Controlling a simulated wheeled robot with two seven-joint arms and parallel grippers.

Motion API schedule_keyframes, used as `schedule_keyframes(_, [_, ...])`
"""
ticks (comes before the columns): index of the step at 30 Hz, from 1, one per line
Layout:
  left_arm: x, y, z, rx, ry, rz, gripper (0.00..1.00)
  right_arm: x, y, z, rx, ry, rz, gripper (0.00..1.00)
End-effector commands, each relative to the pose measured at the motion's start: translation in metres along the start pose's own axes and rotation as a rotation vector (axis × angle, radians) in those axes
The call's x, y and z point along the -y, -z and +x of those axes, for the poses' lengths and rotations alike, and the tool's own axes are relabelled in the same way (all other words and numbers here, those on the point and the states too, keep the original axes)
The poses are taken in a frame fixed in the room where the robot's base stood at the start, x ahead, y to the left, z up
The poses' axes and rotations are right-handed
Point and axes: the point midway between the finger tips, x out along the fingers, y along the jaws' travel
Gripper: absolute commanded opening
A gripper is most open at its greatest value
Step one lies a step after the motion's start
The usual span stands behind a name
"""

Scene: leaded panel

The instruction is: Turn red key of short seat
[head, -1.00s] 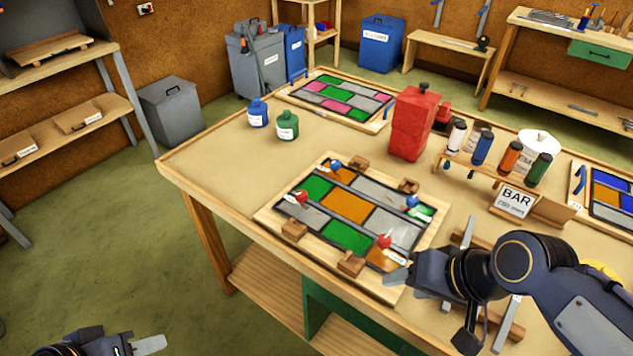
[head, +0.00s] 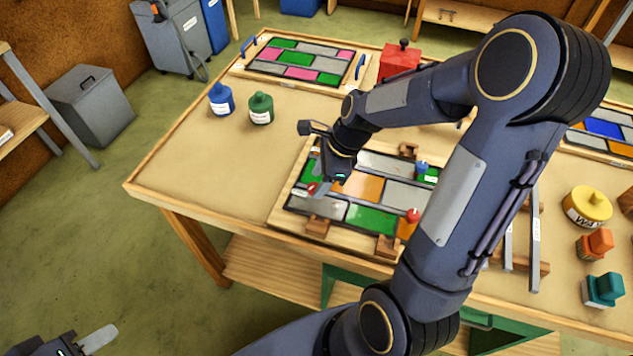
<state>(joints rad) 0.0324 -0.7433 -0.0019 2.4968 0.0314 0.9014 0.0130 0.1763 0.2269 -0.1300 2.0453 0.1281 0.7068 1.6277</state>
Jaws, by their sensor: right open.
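The leaded panel (head: 376,219) of green, orange and clear panes lies in a wooden frame on the bench. A red key (head: 312,188) is at its left end, and another red key (head: 413,215) is at its front right. A blue key (head: 422,167) is at the back right. My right gripper (head: 320,189) points down at the left red key, open, with its fingers close beside it; I cannot tell whether they touch. My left gripper (head: 95,341) is at the bottom left, away from the bench, partly cut off.
Blue (head: 221,99) and green (head: 261,108) bottles stand behind the panel to the left. A second panel (head: 300,60) and a red can (head: 400,60) are at the back. A yellow pot (head: 587,206) is at the right.

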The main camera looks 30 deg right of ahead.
Motion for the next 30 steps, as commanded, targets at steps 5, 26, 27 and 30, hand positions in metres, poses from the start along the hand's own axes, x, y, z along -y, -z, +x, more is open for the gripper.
schedule_keyframes(5, [0.0,0.0,0.001,0.0,0.0,0.0,0.36,0.0,0.0,0.018,0.0,-0.001,0.001,0.5])
schedule_keyframes(26, [0.0,0.0,0.001,0.0,0.0,0.0,0.36,0.0,0.0,0.021,0.001,0.0,-0.001,0.06])
schedule_keyframes(27, [0.0,0.0,0.001,0.0,0.0,0.0,0.36,0.0,0.0,0.021,0.001,0.0,-0.002,0.06])
schedule_keyframes(30, [0.0,0.0,0.001,0.0,0.0,0.0,0.36,0.0,0.0,0.021,0.0,-0.003,-0.01,0.06])
